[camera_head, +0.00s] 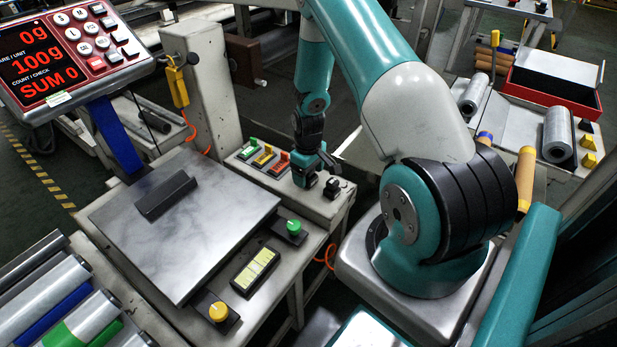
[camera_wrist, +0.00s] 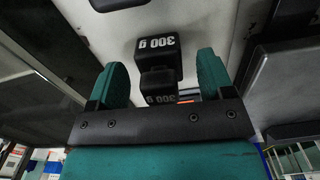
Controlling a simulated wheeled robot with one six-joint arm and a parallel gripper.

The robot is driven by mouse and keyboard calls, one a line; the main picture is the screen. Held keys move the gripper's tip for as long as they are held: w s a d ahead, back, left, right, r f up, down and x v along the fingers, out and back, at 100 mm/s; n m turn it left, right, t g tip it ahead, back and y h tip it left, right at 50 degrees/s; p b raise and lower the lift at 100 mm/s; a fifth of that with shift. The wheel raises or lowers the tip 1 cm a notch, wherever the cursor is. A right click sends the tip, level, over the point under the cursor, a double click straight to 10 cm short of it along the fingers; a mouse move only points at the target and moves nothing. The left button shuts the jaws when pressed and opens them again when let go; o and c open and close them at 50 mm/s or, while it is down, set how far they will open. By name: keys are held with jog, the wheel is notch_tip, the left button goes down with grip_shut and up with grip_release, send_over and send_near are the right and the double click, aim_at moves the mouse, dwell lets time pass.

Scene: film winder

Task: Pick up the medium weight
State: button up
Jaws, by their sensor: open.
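My gripper (camera_head: 308,174) points down over the narrow grey ledge, right of the coloured switches. In the wrist view my gripper (camera_wrist: 161,75) has its two teal fingers spread apart, with nothing clamped. A black weight (camera_wrist: 158,47) marked "300 g" shows ahead of and between the fingers, apart from both. A second "300 g" marking shows on its nearer block, partly hidden by the gripper's black bar. In the head view a small black weight (camera_head: 334,187) stands just right of the gripper. I cannot tell which weight is the medium one.
A scale plate (camera_head: 215,223) carries a dark bar (camera_head: 166,194). The red display (camera_head: 72,50) reads 0g, 100g and SUM 0. Green, yellow and red switches (camera_head: 264,156) sit left of the gripper. Another dark object (camera_wrist: 118,3) is cut off at the wrist view's top edge.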

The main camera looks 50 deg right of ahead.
jog(key=shift+f, duration=0.35)
jog(key=c, duration=1.2)
jog(key=shift+r, duration=0.1)
